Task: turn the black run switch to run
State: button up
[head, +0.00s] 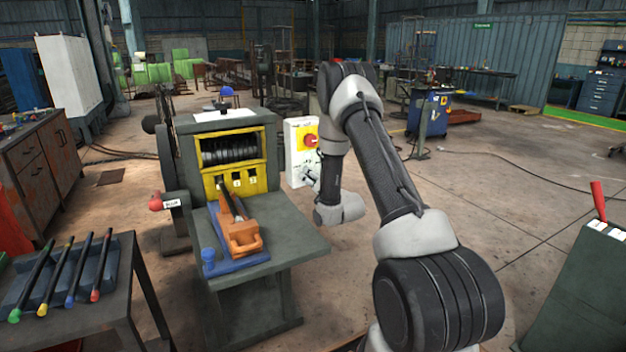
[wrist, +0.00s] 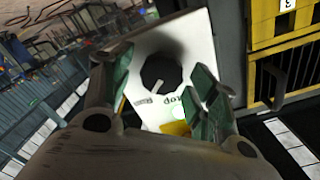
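The black run switch (wrist: 157,71) is a round dark knob with a light pointer line, on a white panel (wrist: 193,42) that looks tilted in the wrist view. The pointer slants toward the lower left of the picture. A partly hidden label reading like "stop" is beside the knob, with another small label to its left. My gripper (head: 311,178) is open at the front of the white control box (head: 294,160) in the head view. In the wrist view its green-padded fingers stand either side of the knob. I cannot tell whether they touch it. In the head view the knob is hidden.
A red and yellow switch (head: 309,140) sits higher on the control box. The yellow-framed drum machine (head: 258,183) stands to its left, with an orange block (head: 240,235) on its bench. A tool table (head: 100,300) is at lower left. Open floor lies to the right.

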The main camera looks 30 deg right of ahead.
jog(key=shift+s, duration=0.1)
jog(key=s, duration=1.1)
jog(key=shift+s, duration=0.4)
